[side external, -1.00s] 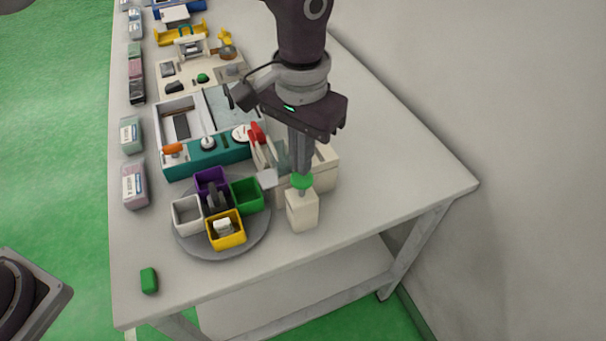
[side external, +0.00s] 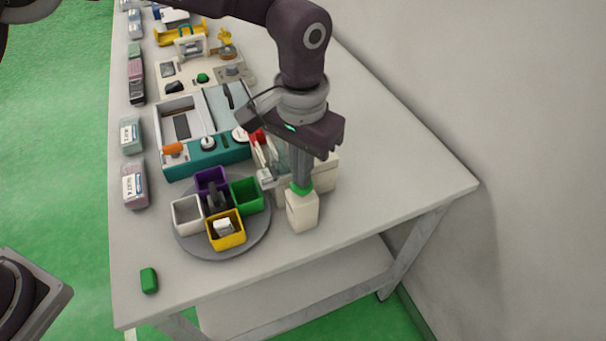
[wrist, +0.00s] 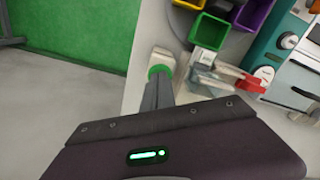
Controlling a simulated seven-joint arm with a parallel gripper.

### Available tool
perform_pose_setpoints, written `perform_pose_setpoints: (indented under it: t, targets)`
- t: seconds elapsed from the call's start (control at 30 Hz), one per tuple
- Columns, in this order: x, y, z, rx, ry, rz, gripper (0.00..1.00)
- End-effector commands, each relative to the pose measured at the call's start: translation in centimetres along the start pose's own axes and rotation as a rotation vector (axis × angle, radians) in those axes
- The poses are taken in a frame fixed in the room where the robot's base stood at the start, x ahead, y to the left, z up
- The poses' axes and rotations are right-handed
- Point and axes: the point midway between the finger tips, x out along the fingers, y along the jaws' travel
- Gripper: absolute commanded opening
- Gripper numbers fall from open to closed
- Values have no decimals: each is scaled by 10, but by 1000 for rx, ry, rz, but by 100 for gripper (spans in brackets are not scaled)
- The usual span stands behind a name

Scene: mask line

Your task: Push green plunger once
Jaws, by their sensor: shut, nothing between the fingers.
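The green plunger (side external: 300,189) sits on top of a white box-shaped dispenser (side external: 302,211) near the table's front edge. It is pressed down close against the dispenser's top. My gripper (side external: 301,181) is shut and points down, with its fingertips on the plunger. In the wrist view, the green plunger (wrist: 159,70) shows as a ring around the shut fingertips (wrist: 160,78), with the white dispenser (wrist: 163,57) beyond it. The fingers hide part of the plunger's top.
Left of the dispenser is a round grey tray (side external: 222,252) with purple, green, white and yellow bins. A cream device with a red handle (side external: 258,140) stands close behind the dispenser. A green block (side external: 149,280) lies at the front left. The table's right side is clear.

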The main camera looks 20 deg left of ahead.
Motion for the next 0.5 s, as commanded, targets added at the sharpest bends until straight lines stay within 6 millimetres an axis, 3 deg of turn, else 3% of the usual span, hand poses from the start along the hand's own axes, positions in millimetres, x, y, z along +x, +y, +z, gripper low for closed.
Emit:
perform_pose_setpoints:
  t: [0.17, 0.5]
  targets:
    - [9, 0, 0, 0, -2, -1, 0]
    - [10, 0, 0, 0, -1, 0, 0]
